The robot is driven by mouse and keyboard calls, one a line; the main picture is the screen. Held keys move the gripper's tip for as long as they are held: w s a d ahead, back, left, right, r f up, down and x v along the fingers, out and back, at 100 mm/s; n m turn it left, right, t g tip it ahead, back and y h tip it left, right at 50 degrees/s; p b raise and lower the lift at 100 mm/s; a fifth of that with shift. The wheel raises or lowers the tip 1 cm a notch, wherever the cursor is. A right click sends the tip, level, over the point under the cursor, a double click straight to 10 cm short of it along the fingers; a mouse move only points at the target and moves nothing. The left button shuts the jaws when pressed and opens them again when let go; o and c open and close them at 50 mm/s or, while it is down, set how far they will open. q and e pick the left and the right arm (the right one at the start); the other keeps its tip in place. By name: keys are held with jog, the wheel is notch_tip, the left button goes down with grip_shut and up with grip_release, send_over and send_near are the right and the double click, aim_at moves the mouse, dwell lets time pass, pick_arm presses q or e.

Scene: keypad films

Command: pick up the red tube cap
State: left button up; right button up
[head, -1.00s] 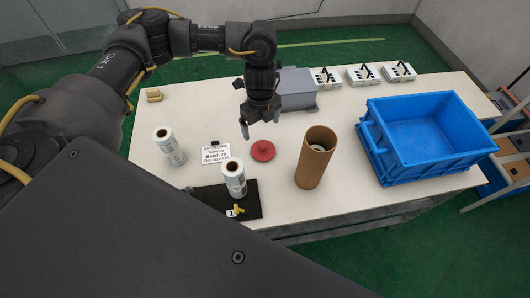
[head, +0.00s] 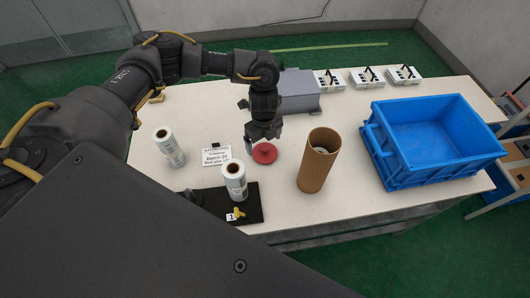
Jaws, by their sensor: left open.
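The red tube cap (head: 265,153) is a round red disc with a raised middle, lying on the white table. My left gripper (head: 263,146) points down just above and behind the cap, with its jaws open. Its fingertips overlap the cap's far side in the picture, and I cannot tell whether they touch it. The brown cardboard tube (head: 318,165) stands upright and open at the top, to the right of the cap. My right gripper is not in view.
A blue crate (head: 402,172) stands on the right. A film roll (head: 234,180) stands on a black board (head: 251,209), another roll (head: 169,147) left of it. A sign (head: 216,156) stands left of the cap. A grey box (head: 299,91) and several white keypads (head: 366,77) are behind.

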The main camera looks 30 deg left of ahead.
aim_at(265, 148)
pick_arm(q)
notch_tip(265, 148, down, 5)
jog(key=shift+w+d+f+p, duration=0.1)
jog(key=shift+d+p, duration=0.05)
jog(key=shift+p, duration=0.35)
jog(key=c, duration=0.8)
jog(key=shift+o, duration=0.2)
